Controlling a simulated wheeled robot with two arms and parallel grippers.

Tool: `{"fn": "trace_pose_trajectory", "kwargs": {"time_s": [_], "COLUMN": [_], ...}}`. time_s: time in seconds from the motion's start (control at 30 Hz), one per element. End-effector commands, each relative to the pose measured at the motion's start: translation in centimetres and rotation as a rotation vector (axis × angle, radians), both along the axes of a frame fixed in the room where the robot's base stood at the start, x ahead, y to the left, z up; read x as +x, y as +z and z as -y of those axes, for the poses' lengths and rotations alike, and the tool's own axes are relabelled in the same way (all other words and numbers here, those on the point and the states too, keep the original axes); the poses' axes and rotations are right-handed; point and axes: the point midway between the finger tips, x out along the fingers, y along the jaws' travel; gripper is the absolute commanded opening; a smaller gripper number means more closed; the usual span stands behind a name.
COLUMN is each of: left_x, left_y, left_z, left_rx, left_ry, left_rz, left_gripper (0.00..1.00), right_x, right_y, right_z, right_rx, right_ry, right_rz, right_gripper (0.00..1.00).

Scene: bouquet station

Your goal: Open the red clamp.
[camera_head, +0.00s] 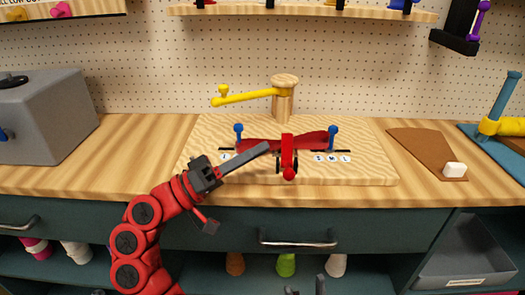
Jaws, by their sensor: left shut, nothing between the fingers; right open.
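The red clamp (287,150) stands at the middle of the pale wooden board (370,172) on the bench. It has a narrow upright red piece with a round red end at the front, and dark red wings spread to either side. A blue-topped post (333,133) stands at each side of it. My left gripper (266,148) is shut and empty. Its fingers point to the right, with the tips just left of the clamp's upright piece; I cannot tell whether they touch it. My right gripper (305,290) is open at the bottom edge, with only its fingertips showing.
A wooden post with a yellow arm (245,98) stands behind the clamp. A grey box (40,120) is at the left. A drawer handle (298,240) juts from the bench front.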

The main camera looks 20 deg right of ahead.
Motion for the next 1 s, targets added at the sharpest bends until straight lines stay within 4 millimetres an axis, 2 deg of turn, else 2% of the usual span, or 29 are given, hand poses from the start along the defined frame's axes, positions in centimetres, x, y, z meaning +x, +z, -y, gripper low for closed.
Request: {"fn": "trace_pose_trajectory", "kwargs": {"time_s": [0.03, 0.2, 0.4, 1.0], "left_x": [0.2, 0.0, -0.1, -0.1], "left_y": [-0.7, -2.1, -3.3, -3.4], "left_z": [-1.2, -4.3, -6.3, -6.7], "left_rx": [-0.004, -0.004, 0.000, -0.001], "left_ry": [0.006, 0.004, -0.002, -0.003], "left_rz": [-0.007, -0.004, -0.005, -0.002], "left_gripper": [0.00, 0.00, 0.00, 0.00], "right_x": [0.0, 0.0, 0.0, 0.0], "right_y": [0.0, 0.0, 0.1, 0.1], "right_z": [0.0, 0.0, 0.0, 0.0], "right_rx": [0.000, 0.000, 0.000, 0.000], "right_ry": [0.000, 0.000, 0.000, 0.000], "right_rz": [-0.001, -0.001, -0.001, -0.001], "right_gripper": [0.65, 0.65, 0.65, 0.65]}}
